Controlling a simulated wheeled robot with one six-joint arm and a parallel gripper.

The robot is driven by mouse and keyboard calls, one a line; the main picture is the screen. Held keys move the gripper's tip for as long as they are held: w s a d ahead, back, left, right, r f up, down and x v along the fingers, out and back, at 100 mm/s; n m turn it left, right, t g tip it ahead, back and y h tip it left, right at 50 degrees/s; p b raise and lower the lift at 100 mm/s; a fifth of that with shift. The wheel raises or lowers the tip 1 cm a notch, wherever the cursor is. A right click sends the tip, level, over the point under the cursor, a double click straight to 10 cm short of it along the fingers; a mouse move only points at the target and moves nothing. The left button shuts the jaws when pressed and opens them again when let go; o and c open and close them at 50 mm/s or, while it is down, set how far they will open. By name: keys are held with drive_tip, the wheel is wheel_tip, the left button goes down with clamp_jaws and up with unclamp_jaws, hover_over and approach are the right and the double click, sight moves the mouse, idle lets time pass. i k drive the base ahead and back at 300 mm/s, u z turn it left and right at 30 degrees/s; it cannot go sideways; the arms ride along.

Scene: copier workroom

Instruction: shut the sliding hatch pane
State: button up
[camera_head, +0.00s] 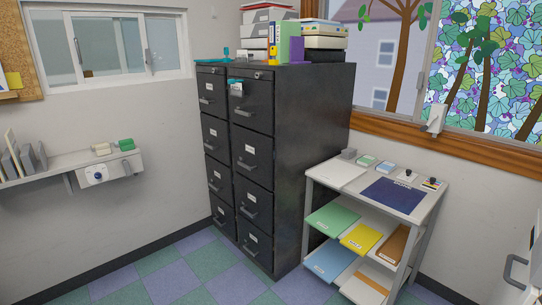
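The hatch (52,87) is a white-framed opening high in the wall at the upper left. A sliding pane (165,47) with a pale upright edge shows in its right part, with a small grip near that edge. A wider section lies left of that edge, and a dark upright strip crosses it near the left side. I cannot tell whether glass fills that section. My gripper is not in view.
A narrow shelf (62,162) runs below the hatch. Black filing cabinets (310,130) stand right of it, with boxes and binders on top. A trolley (437,190) with papers stands below the right window. Checkered floor (150,272) is clear in front.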

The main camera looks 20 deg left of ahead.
sight(73, 46)
drive_tip(key=u, duration=0.85)
drive_tip(key=i, duration=1.6)
drive_tip(key=u, duration=0.85)
drive_tip(key=i, duration=2.7)
drive_tip(key=u, duration=0.2)
